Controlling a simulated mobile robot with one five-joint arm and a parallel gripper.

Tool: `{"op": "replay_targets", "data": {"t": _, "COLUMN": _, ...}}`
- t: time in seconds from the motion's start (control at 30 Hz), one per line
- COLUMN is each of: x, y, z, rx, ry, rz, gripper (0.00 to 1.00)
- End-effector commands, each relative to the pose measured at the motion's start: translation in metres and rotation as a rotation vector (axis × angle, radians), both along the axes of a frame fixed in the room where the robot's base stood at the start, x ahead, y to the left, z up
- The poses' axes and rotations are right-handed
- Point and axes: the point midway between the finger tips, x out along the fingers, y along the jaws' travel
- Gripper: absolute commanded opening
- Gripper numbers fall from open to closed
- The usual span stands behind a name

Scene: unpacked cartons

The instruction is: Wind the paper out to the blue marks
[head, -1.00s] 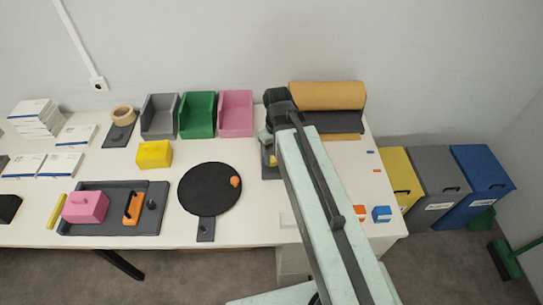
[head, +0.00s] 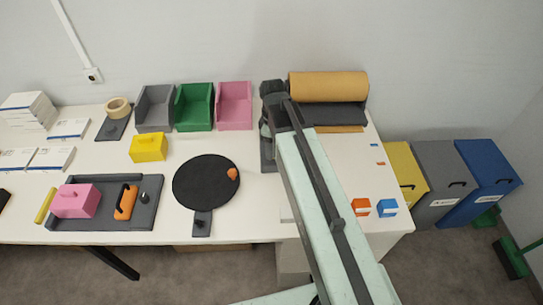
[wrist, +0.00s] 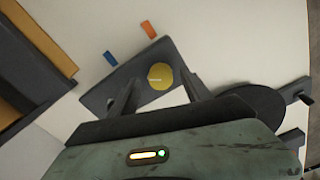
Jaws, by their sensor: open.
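A tan paper roll (head: 328,86) lies on a dark holder (head: 340,115) at the table's back right, with a narrow tan paper strip (head: 338,129) showing at its front edge. A small blue mark (head: 374,146) and an orange mark (head: 380,163) lie right of it; the wrist view also shows the blue mark (wrist: 110,58) and the orange mark (wrist: 148,29). My gripper (wrist: 160,92) is open above a dark plate (wrist: 152,52) with a yellow disc (wrist: 160,76) between the fingers. Whether the fingers touch it, I cannot tell. My arm hides part of this spot in the head view.
A black round turntable (head: 206,183) stands left of my arm. Grey, green (head: 194,107) and pink bins stand behind it. Orange (head: 360,207) and blue (head: 387,207) blocks sit at the front right. The table between the blocks and the marks is clear.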

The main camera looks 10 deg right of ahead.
Motion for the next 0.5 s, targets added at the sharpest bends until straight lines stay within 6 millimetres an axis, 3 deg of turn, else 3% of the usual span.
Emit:
{"op": "replay_targets", "data": {"t": 0.07, "x": 0.0, "y": 0.0001, "z": -0.0138, "rx": 0.0, "ry": 0.0, "rz": 0.0, "gripper": 0.57}}
{"op": "replay_targets", "data": {"t": 0.33, "x": -0.0001, "y": 0.0003, "z": -0.0119, "rx": 0.0, "ry": 0.0, "rz": 0.0, "gripper": 0.57}}
{"op": "replay_targets", "data": {"t": 0.37, "x": -0.0001, "y": 0.0003, "z": -0.0118, "rx": 0.0, "ry": 0.0, "rz": 0.0, "gripper": 0.51}}
{"op": "replay_targets", "data": {"t": 0.5, "x": 0.0, "y": 0.0002, "z": -0.0118, "rx": 0.0, "ry": 0.0, "rz": 0.0, "gripper": 0.12}}
